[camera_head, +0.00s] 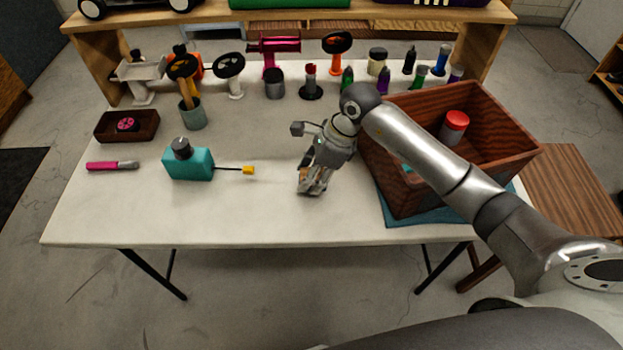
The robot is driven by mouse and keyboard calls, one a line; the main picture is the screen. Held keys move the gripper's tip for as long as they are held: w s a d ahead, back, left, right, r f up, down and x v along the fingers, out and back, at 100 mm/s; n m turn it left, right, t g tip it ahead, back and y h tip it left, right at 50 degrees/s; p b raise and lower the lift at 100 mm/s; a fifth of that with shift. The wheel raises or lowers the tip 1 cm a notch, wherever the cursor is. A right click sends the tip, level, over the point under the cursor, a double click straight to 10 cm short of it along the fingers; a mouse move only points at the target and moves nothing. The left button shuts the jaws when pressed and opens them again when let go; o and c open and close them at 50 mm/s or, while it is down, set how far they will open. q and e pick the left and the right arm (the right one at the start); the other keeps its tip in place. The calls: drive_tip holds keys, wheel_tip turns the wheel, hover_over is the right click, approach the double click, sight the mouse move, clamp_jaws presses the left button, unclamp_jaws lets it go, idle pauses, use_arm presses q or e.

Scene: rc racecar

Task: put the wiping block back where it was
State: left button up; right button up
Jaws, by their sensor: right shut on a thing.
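My right gripper (311,187) points down at the middle of the white table, left of the wooden crate. It is shut on a small block, which I take for the wiping block (304,174). Only a tan bit of it shows between the fingers; the rest is hidden by them. I cannot tell whether the block touches the tabletop. My left gripper is not in view.
A wooden crate (398,196) with a red-capped jar (453,127) stands right on a blue mat (432,217). A teal bottle device (189,162) with a yellow-tipped rod lies left. Several bottles and tools line the back under a shelf (290,16). The front table strip is clear.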

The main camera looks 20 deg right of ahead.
drive_tip(key=shift+f, duration=1.2)
drive_tip(key=shift+f, duration=0.2)
drive_tip(key=o, duration=1)
drive_tip(key=shift+r, duration=0.1)
drive_tip(key=shift+r, duration=0.25)
drive_tip(key=v, duration=1.1)
drive_tip(key=shift+r, duration=0.4)
drive_tip(key=shift+d, duration=0.15)
